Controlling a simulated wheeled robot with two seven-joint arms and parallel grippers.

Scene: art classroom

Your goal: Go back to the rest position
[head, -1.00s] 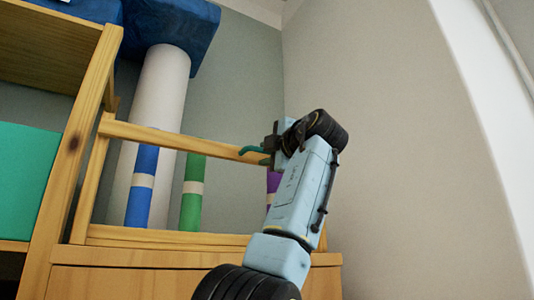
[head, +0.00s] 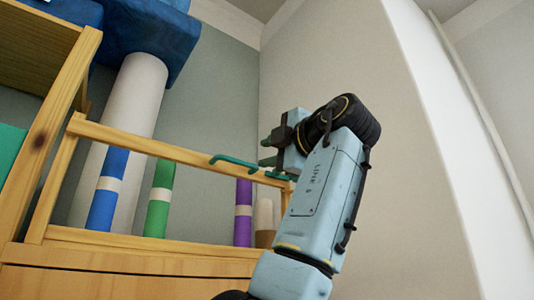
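My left gripper (head: 247,158) is at the end of the light blue and black arm that rises from the bottom of the head view. Its green fingers point left and look spread apart, with nothing seen between them. They show in front of the wooden rail of the shelf unit (head: 150,143); I cannot tell how close they are to it. My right gripper is not in view.
Rolls stand behind the rail: a big white one (head: 140,90), a blue (head: 115,165), a green (head: 160,195) and a purple one (head: 243,200). Blue padded blocks (head: 150,30) are above. The bare wall (head: 330,60) is at the right.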

